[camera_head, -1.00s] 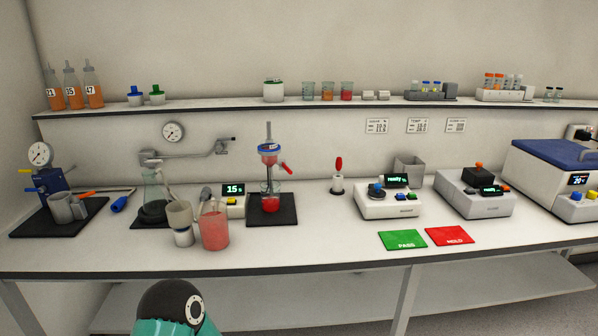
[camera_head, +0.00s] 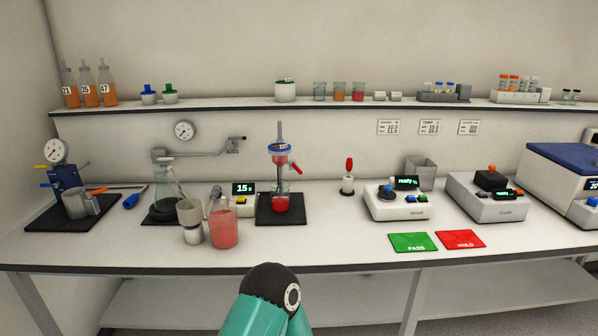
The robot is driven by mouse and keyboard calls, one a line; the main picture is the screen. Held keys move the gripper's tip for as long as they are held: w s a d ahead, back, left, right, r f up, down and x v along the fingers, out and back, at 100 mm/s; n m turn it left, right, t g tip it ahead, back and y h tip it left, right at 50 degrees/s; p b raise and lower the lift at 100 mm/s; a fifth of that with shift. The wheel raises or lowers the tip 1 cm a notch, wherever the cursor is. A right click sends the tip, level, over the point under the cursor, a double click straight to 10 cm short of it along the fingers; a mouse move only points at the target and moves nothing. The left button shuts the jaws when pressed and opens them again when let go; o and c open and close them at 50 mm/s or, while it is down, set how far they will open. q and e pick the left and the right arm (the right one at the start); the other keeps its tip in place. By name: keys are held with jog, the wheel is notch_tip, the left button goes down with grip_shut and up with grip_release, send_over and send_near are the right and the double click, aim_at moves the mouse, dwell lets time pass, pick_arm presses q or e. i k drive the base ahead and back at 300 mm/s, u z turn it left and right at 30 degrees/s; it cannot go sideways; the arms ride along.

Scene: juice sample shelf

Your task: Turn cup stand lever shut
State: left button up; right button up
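A stand (camera_head: 280,132) with an upright rod stands on a black mat in the middle left of the bench. It holds a cup with a blue band (camera_head: 280,149). A red lever (camera_head: 297,169) sticks out on the cup's right side and slants down to the right. A clear beaker (camera_head: 281,202) with red liquid at its bottom stands below the cup. Neither gripper is in view. Only a teal and black part of my own arm shows at the bottom, in front of the bench and apart from the stand.
Left of the stand are a timer (camera_head: 243,189), a flask (camera_head: 165,190), a grey cup (camera_head: 190,212) and a beaker of pink liquid (camera_head: 224,230). A red-handled tool (camera_head: 348,172) stands to the right. The bench front before the stand is clear.

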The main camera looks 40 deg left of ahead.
aim_at(293, 164)
jog(key=u, duration=0.1)
jog(key=k, duration=1.2)
jog(key=u, duration=0.3)
jog(key=i, duration=1)
